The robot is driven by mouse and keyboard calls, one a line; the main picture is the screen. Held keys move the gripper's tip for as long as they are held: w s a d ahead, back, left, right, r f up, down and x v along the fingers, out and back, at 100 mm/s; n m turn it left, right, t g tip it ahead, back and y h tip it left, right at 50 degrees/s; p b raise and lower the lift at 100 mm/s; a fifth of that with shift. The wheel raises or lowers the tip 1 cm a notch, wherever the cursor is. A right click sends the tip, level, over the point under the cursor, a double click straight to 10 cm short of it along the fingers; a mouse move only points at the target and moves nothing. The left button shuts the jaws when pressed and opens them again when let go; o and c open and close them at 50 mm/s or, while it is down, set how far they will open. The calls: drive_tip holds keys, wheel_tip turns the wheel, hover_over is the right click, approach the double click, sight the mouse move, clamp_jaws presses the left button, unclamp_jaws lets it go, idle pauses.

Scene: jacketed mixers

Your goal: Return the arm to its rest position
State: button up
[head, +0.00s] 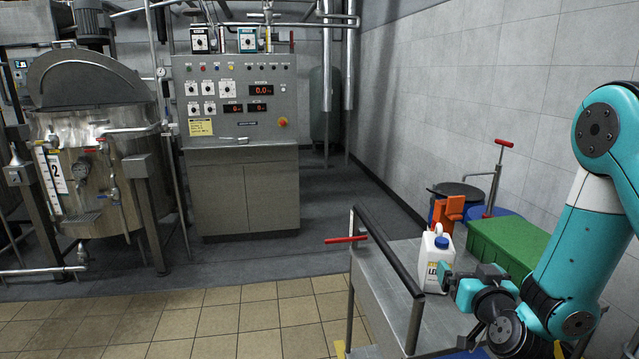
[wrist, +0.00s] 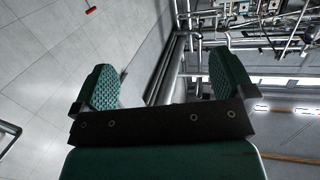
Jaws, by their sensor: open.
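My teal arm fills the right side of the head view, bent down at the elbow. My gripper (head: 449,284) is low over the steel cart, in front of a white jug (head: 433,255) with a label. I cannot tell from this view whether it touches the jug. In the wrist view my gripper (wrist: 164,85) has its two green padded fingers wide apart, with nothing between them. The wrist view looks out at the wall and the pipes, tilted.
The steel cart (head: 388,275) has a dark rail along its left side. A green box (head: 508,247) and an orange item (head: 447,213) are near the jug. A control cabinet (head: 243,150) and a mixer tank (head: 92,150) stand at the back and left. The tiled floor (head: 240,325) is clear.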

drive_tip(key=s+a+r+n+g+y+b, duration=0.1)
drive_tip(key=s+a+n+g+y+b, duration=0.1)
drive_tip(key=s+a+g+y, duration=0.35)
drive_tip(key=s+a+r+n+g+y+b, duration=0.2)
drive_tip(key=a+n, duration=0.1)
drive_tip(key=a, duration=0.6)
drive_tip(key=s+n+g+h+b, duration=0.1)
drive_tip(key=s+n+g+b, duration=0.2)
drive_tip(key=s+g, duration=0.6)
drive_tip(key=s, duration=1.2)
drive_tip(key=shift+s+a+r+h+b, duration=0.25)
drive_tip(key=shift+r+h+b, duration=0.05)
drive_tip(key=shift+h+b, duration=0.1)
